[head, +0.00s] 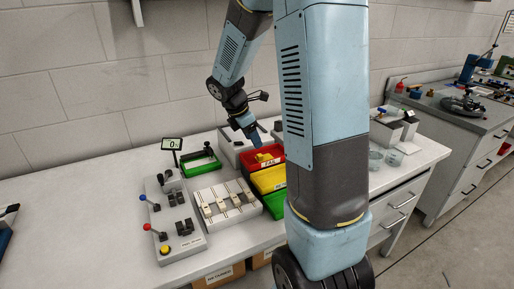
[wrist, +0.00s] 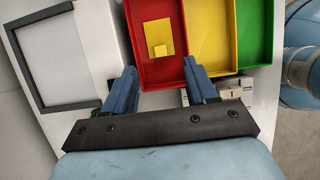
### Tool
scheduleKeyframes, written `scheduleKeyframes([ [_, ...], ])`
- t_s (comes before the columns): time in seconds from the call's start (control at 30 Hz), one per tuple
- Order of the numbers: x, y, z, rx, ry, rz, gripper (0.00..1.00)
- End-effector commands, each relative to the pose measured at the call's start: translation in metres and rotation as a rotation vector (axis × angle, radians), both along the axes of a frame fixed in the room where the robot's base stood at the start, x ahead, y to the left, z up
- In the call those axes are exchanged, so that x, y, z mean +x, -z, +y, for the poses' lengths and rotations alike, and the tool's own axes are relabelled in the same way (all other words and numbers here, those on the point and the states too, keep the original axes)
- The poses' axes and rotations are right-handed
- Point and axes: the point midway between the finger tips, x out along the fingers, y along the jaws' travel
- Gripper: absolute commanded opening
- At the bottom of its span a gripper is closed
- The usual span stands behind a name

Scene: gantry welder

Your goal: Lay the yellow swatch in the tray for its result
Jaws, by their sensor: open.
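The yellow swatch (wrist: 158,36) lies flat on the floor of the red tray (wrist: 176,72), with a small yellow block-like grip on it. In the head view the swatch (head: 264,157) shows inside the red tray (head: 270,165), which bears a label reading FAIL. My gripper (wrist: 162,75) is open and empty, with its blue fingers apart near the red tray's near edge; the swatch lies beyond the fingertips. In the head view my gripper (head: 249,132) is above and just behind the red tray. A yellow tray (wrist: 212,40) and a green tray (wrist: 256,35) adjoin it, both empty where visible.
A small display (head: 172,144) stands by a green-framed fixture (head: 200,160). Glass dishes (head: 392,157) lie right of my arm. The front-left table is clear.

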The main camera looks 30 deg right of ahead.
Motion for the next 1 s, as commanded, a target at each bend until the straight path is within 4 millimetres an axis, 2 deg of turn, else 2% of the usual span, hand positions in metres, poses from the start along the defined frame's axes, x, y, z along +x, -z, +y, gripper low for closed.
scheduleKeyframes([
  [0.1, 0.001, -0.021, 0.009, -0.001, -0.002, -0.003, 0.57],
  [0.2, 0.001, -0.034, 0.014, 0.000, -0.001, -0.002, 0.57],
  [0.43, 0.000, -0.051, 0.021, 0.001, 0.003, -0.004, 0.57],
  [0.57, -0.009, -0.063, 0.026, 0.014, 0.057, -0.045, 0.57],
  [0.67, -0.026, -0.079, 0.032, 0.039, 0.154, -0.115, 0.57],
  [1.0, -0.103, -0.131, 0.058, 0.206, 0.612, -0.401, 0.57],
])
